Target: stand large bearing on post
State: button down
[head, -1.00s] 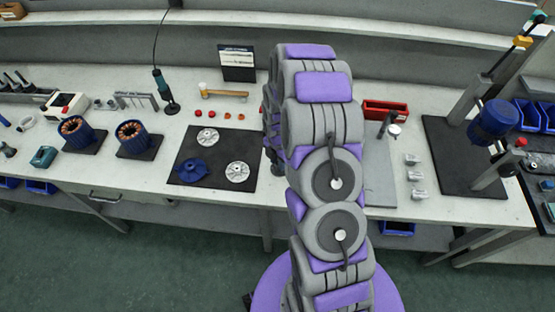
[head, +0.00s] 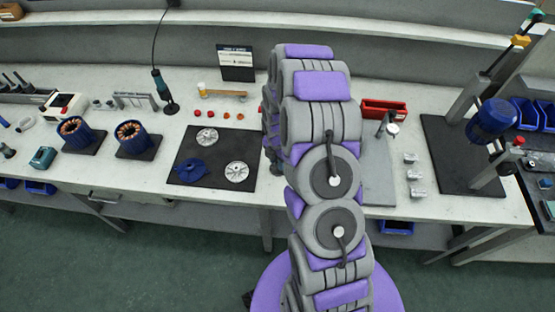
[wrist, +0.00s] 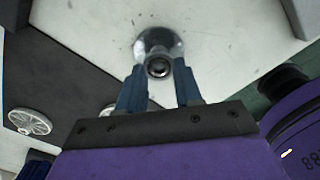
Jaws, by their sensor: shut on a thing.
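In the wrist view, the two blue fingers of my gripper (wrist: 160,72) are closed in on a small dark-rimmed ring, which I take for the large bearing (wrist: 158,68). Its dark bore faces the camera. Directly beyond it is a shiny round metal piece (wrist: 158,42), perhaps the post on its base. I cannot tell whether the ring touches it or is apart from it. In the head view, my own arm hides the gripper, the bearing and the post.
A black mat (head: 216,179) with silver covers (head: 237,171) and a blue flange (head: 192,168) lies left of my arm. A red bin (head: 384,108), a gauge stand (head: 391,129) and small metal blocks (head: 415,174) stand right. A press (head: 492,118) is farther right.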

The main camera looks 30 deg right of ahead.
dwell(0.4)
jog(key=shift+c, duration=2.2)
grip_release()
jog(key=shift+r+p, duration=1.15)
jog(key=shift+r, duration=1.85)
